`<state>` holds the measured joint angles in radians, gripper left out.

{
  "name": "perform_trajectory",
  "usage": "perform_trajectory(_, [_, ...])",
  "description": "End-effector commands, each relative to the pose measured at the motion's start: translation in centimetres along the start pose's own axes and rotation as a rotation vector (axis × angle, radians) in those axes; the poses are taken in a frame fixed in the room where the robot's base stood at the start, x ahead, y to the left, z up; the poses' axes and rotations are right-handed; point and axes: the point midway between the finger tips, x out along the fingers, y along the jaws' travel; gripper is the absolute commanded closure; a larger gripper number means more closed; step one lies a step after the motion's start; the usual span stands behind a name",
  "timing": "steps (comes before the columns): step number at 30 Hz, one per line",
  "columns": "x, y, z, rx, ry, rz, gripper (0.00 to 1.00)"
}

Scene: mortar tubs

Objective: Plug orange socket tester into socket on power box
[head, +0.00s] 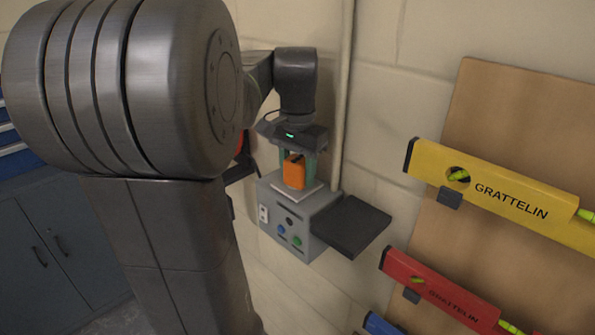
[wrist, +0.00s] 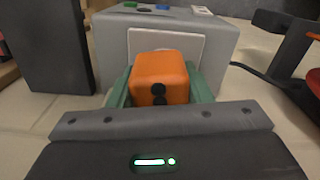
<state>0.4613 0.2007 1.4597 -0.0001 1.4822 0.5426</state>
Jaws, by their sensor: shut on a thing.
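The orange socket tester (head: 294,172) is a small block held between the greenish fingers of my gripper (head: 296,178). My gripper is shut on it from above. The tester also fills the middle of the wrist view (wrist: 161,77), with two dark round marks on its near face. The grey power box (head: 312,226) is on the wall below, with a white socket plate (head: 306,193) on its top. The tester's lower end is over this plate, touching it or very close; I cannot tell which. The socket holes are hidden. In the wrist view the white plate (wrist: 190,43) shows right behind the tester.
A black flat panel (head: 352,224) sticks out right of the box. A pale pipe (head: 344,100) runs down the wall behind my gripper. A yellow level (head: 510,197) and a red level (head: 440,290) hang on a board at right. Grey cabinets (head: 60,235) stand at left.

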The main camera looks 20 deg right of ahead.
Motion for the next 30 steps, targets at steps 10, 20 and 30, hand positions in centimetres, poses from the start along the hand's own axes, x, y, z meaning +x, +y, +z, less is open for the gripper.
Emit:
perform_trajectory(10, [-6.2, -0.1, -0.1, 0.0, 0.005, -0.003, 0.78])
perform_trajectory(20, [-9.7, 0.0, 0.0, 0.0, 0.002, -0.001, 0.78])
perform_trajectory(30, [-9.8, 0.0, 0.0, 0.0, 0.001, -0.001, 0.78])
